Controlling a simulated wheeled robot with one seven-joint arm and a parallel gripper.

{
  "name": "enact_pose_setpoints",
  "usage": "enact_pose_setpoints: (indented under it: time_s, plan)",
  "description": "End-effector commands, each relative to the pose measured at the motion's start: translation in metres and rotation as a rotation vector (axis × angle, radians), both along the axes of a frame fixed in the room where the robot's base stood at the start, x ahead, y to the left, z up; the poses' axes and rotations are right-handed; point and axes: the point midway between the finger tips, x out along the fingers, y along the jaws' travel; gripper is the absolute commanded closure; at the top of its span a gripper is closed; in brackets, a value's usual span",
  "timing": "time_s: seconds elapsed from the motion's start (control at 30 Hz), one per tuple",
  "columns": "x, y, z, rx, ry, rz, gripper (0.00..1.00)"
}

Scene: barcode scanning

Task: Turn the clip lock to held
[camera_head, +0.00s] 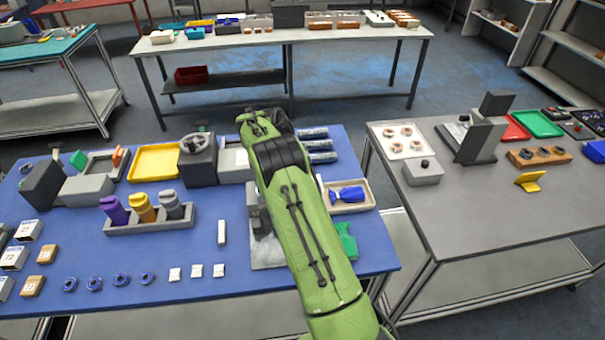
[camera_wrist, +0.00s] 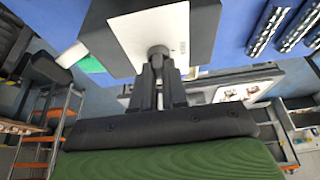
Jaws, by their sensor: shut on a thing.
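In the wrist view, my gripper (camera_wrist: 158,78) has its two dark fingers close together on a small dark knob (camera_wrist: 157,52). The knob stands out from the face of a block (camera_wrist: 185,30) that is part white, part dark grey. I take this as the clip lock; its turned position cannot be read here. In the head view, my green arm hides the gripper and knob. A grey upright fixture (camera_head: 256,213) on a pale plate (camera_head: 268,252) shows at the arm's left side, partly covered; it may be the same block.
On the blue table, a rack (camera_head: 150,228) holds several coloured bottles at left. Metallic rolls (camera_head: 318,145), a tray (camera_head: 352,206) with a blue item and a green piece (camera_head: 347,240) lie right of my arm. A grey table (camera_head: 465,235) stands further right.

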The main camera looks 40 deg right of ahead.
Motion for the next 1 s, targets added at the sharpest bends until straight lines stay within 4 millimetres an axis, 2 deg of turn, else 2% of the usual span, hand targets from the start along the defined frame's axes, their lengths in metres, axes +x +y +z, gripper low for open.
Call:
enact_pose_setpoints:
  time_s: [0.03,0.07,0.2,0.23,0.47,0.57,0.67,1.0]
  plan:
    - [0.000,0.000,0.001,-0.001,-0.003,-0.002,1.00]
    - [0.000,0.000,0.001,-0.001,-0.003,-0.002,0.86]
    - [0.000,0.000,0.001,-0.001,-0.002,-0.001,0.64]
    - [0.000,0.000,0.001,-0.001,-0.002,-0.001,0.62]
    - [0.000,0.000,0.000,-0.001,-0.001,-0.001,0.62]
    - [0.002,0.002,0.007,-0.001,-0.003,0.000,0.62]
    - [0.006,0.009,0.025,-0.003,-0.005,0.002,0.62]
    - [0.022,0.041,0.117,-0.003,-0.005,0.002,0.62]
